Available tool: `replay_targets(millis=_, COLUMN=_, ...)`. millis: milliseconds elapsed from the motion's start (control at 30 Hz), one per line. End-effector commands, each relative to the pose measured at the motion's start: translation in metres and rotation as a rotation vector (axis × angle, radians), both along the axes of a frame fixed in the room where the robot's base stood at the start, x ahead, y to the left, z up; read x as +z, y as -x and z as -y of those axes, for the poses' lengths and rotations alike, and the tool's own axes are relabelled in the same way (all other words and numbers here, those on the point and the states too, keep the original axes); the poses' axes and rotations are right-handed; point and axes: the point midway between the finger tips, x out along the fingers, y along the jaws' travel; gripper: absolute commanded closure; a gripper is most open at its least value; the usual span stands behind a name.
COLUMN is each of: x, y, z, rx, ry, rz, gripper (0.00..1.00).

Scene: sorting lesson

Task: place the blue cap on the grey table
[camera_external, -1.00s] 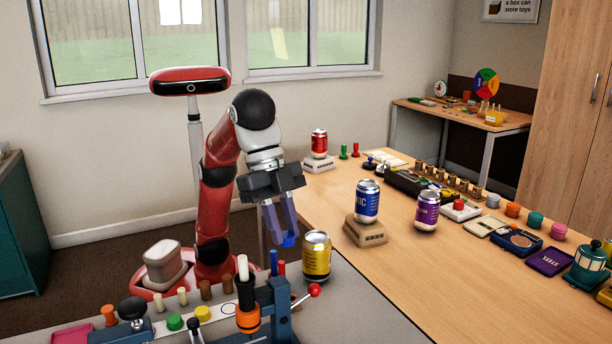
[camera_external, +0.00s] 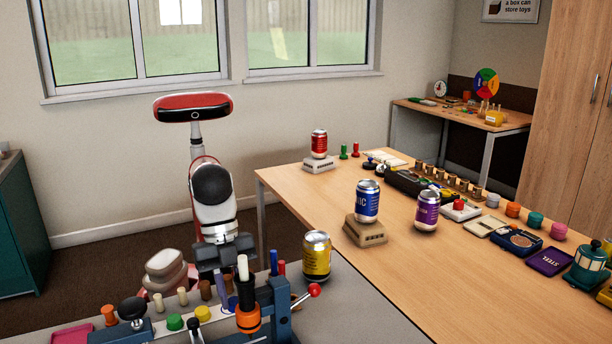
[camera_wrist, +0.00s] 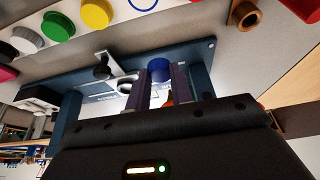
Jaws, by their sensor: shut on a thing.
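The blue cap (camera_wrist: 160,70) is between the purple fingers of my gripper (camera_wrist: 161,82) in the wrist view, and the gripper is shut on it. In the external view my gripper (camera_external: 224,284) is low, behind a blue-grey stand with an orange and white part, which hides the fingertips and the cap there. The grey table (camera_external: 355,318) fills the bottom of the external view. In the wrist view the cap appears in front of a dark blue plate; whether they touch I cannot tell.
On the grey table are a green cap (camera_external: 174,322), a yellow cap (camera_external: 203,313), wooden pegs, a blue-grey stand (camera_external: 280,305) and a yellow can (camera_external: 317,256). Bare table lies right of the stand. A wooden table (camera_external: 310,205) with cans stands behind.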

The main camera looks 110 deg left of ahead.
Motion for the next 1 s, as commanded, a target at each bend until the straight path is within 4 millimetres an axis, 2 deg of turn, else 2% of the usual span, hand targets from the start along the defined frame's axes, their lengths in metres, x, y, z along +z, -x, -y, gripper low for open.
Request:
replay_targets(millis=33, x=-0.010, y=0.000, z=0.000, rx=0.000, ry=0.000, rz=0.000, gripper=1.00)
replay_targets(millis=267, x=-0.025, y=0.000, z=0.000, rx=0.001, ry=0.000, rz=0.000, gripper=1.00)
replay_targets(millis=467, x=-0.053, y=0.000, z=0.000, rx=0.000, ry=0.001, rz=0.001, gripper=1.00)
replay_targets(millis=867, x=-0.058, y=0.000, z=0.000, rx=0.001, ry=0.001, rz=0.000, gripper=1.00)
replay_targets(millis=900, x=-0.057, y=0.000, z=0.000, rx=0.001, ry=0.001, rz=0.000, gripper=0.74)
replay_targets(millis=1000, x=-0.057, y=0.000, z=0.000, rx=0.001, ry=0.001, rz=0.000, gripper=0.61)
